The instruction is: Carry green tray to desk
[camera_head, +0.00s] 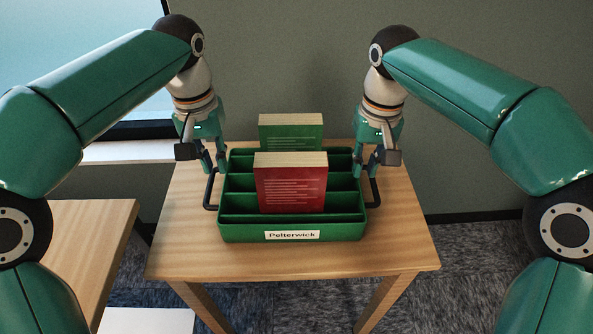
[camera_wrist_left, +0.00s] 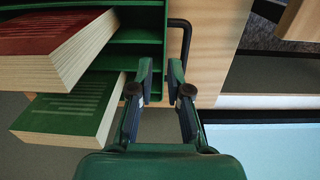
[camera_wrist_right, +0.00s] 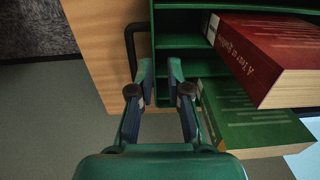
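The green tray (camera_head: 230,233), labelled "Pelterwick", sits on a wooden table (camera_head: 400,250). A red book (camera_head: 290,188) and a green book (camera_head: 290,130) stand upright in its slots. A black handle is on each side, the left one (camera_head: 208,192) and the right one (camera_head: 376,190). My left gripper (camera_head: 214,168) is open at the left side, fingers pointing down near the handle; a gap shows between the fingers in the left wrist view (camera_wrist_left: 162,72). My right gripper (camera_head: 366,170) is likewise open near the right handle. Whether the fingers touch the tray is unclear.
A second wooden tabletop (camera_head: 85,235) is at the lower left, with a gap between it and the tray's table. A wall (camera_head: 480,100) and window (camera_head: 80,40) are behind. Bare tabletop shows on both sides of the tray.

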